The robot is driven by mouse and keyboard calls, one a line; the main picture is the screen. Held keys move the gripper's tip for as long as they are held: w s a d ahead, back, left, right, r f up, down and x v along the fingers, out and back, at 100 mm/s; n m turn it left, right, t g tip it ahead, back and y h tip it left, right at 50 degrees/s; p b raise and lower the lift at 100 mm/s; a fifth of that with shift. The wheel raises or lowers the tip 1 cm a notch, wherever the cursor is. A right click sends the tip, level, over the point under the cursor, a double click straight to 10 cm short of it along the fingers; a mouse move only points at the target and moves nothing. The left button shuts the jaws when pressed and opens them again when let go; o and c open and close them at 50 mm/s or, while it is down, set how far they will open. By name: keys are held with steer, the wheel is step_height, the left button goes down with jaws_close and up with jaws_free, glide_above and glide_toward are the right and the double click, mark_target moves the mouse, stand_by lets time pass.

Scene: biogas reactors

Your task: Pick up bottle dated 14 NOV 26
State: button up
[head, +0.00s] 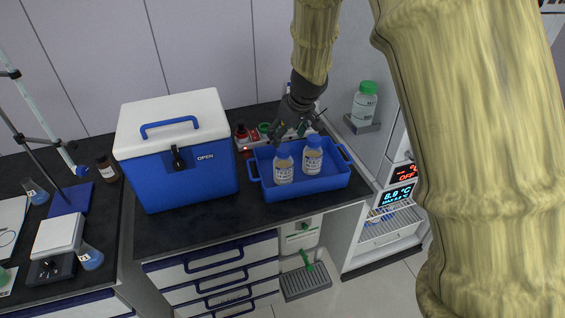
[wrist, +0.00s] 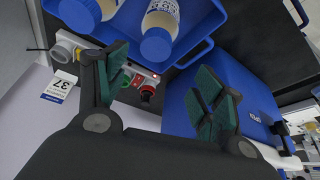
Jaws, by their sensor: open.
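Two blue-capped bottles with tan contents stand in a blue tray (head: 325,187) on the dark bench. In the head view they are the left bottle (head: 284,168) and the right bottle (head: 312,158). Their labels are too small to read for a date. My gripper (head: 291,131) is open and empty, above the tray's back edge, behind and above the bottles. In the wrist view my gripper (wrist: 160,85) has its green-padded fingers spread. There, one bottle (wrist: 158,32) and another bottle's blue cap (wrist: 80,13) show beyond the fingers, apart from them.
A blue cooler box (head: 180,160) with a white lid stands left of the tray. A red-and-green button box (wrist: 138,82) sits behind the tray at the wall. A green-capped bottle (head: 364,103) stands on a wall shelf to the right. Bench front is clear.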

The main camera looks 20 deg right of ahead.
mark_target(284, 148)
steer(key=x, duration=0.4)
steer(key=shift+w+p, duration=0.2)
steer(key=shift+p, duration=0.1)
steer(key=shift+s, duration=0.15)
steer(key=shift+f, duration=0.2)
steer(key=f, duration=0.1)
steer(key=f+p, duration=0.1)
steer(key=shift+w+d+f+p, duration=0.3)
steer(key=shift+w+d+f, duration=0.05)
steer(key=shift+f, duration=0.05)
steer(key=shift+x, duration=1.15)
steer(key=shift+s, duration=0.1)
jaws_close()
